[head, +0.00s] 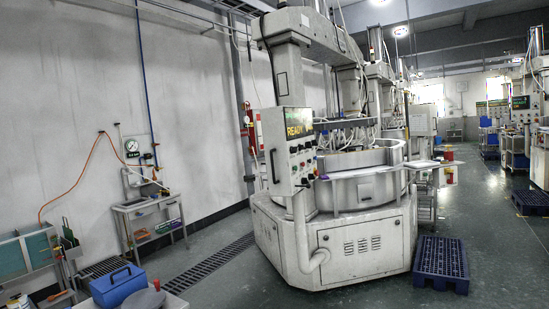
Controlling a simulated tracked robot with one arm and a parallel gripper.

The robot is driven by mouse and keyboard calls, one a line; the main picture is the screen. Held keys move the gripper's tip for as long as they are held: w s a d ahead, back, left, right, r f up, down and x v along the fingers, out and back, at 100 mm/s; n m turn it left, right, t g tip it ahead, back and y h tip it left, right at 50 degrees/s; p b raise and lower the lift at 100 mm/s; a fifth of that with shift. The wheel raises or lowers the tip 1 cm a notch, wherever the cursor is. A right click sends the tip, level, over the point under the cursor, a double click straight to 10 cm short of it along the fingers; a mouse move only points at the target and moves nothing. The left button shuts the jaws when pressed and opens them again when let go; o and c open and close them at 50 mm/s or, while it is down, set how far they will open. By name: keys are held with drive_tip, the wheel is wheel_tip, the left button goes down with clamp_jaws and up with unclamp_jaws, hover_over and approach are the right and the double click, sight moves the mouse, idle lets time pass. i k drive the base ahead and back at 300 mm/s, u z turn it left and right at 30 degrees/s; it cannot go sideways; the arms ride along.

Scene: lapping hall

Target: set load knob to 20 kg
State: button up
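A large grey-white lapping machine (345,262) stands in the middle of the head view. Its upright control panel (283,170) is on the machine's left front side, with a small display reading READY (298,123). Several small knobs and buttons (303,165) sit on the panel face below the display. They are too small to tell which is the load knob or what it is set to. The panel is some distance away and turned at an angle. My gripper does not show in this view.
A blue toolbox (117,286) is at the bottom left. A small grey side table (150,208) stands by the wall under a pressure gauge (132,147). A dark blue pallet (441,265) lies right of the machine. A floor grating (210,264) runs along the wall.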

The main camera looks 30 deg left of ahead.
sight(293, 150)
drive_tip(key=u, duration=0.15)
drive_tip(key=i, duration=0.6)
drive_tip(key=u, duration=0.4)
drive_tip(key=i, duration=1.4)
drive_tip(key=u, duration=0.3)
drive_tip(key=i, duration=1.45)
drive_tip(key=z, duration=0.55)
drive_tip(key=i, duration=1.45)
drive_tip(key=z, duration=0.35)
